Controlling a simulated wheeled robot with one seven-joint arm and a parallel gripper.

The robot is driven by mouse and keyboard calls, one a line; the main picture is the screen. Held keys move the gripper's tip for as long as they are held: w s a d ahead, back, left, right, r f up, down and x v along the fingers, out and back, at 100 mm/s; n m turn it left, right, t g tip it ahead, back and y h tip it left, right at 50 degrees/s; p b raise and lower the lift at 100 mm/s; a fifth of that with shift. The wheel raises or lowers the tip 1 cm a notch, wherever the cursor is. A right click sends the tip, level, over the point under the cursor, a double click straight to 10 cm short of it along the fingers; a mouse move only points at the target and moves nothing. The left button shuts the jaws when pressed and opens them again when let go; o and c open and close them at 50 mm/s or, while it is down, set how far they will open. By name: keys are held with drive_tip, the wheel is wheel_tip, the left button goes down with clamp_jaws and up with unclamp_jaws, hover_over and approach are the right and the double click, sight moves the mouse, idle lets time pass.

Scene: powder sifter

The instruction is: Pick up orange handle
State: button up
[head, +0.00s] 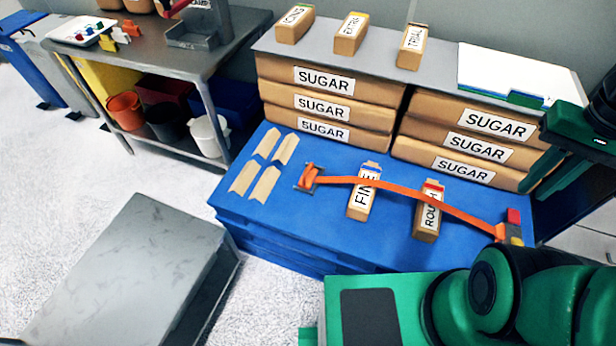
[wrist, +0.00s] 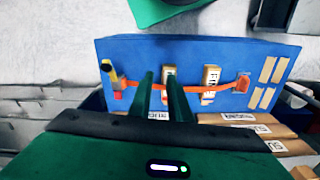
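An orange strap (head: 430,196) with a looped orange handle end (head: 308,177) runs across the blue platform (head: 300,225). Its other end has a red, yellow and black buckle (head: 514,226). In the wrist view, which is turned about, the strap (wrist: 134,84) crosses behind my fingers, with the buckle (wrist: 110,75) at left and the looped end (wrist: 243,83) at right. My gripper (wrist: 158,74) is open, its two green fingers apart with nothing between them. In the head view it (head: 548,178) is at the right, above the platform's right side and apart from the strap.
FINE box (head: 363,195) and ROUGH box (head: 428,215) stand by the strap. Several cardboard strips (head: 264,182) lie at the platform's left. Stacked SUGAR bags (head: 328,100) and a grey shelf (head: 385,55) stand behind. A grey block (head: 140,265) is on the floor at left.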

drive_tip(key=w+a+f+n+t+y, duration=0.1)
drive_tip(key=w+a+f+n, duration=0.1)
drive_tip(key=w+a+f, duration=0.45)
drive_tip(key=w+a+f+n+t+y, duration=0.15)
drive_tip(key=w+f, duration=0.25)
drive_tip(key=w, duration=0.6)
drive_tip(key=w+a+f+n+y, duration=0.15)
drive_tip(key=w+a+f, duration=0.3)
drive_tip(key=w, duration=0.45)
drive_tip(key=m+t+y, duration=0.2)
drive_tip(key=t+y, duration=0.2)
drive_tip(key=y, duration=0.1)
approach(309, 170)
wheel_tip(309, 170, up, 7)
drive_tip(key=d, duration=0.1)
drive_tip(key=w+a+f+m, duration=0.1)
drive_tip(key=w+a+f, duration=0.1)
drive_tip(key=f, duration=0.2)
drive_tip(key=w+a+f+m+t, duration=0.1)
drive_tip(key=a+f, duration=0.2)
drive_tip(key=f, duration=0.2)
drive_tip(key=w+a+f+m+t+h, duration=0.1)
drive_tip(key=w+a+f+m, duration=0.1)
drive_tip(key=a+f, duration=0.1)
drive_tip(key=shift+w+a+f, duration=0.1)
drive_tip(key=shift+w+f, duration=0.2)
drive_tip(key=shift+f, duration=0.35)
clamp_jaws()
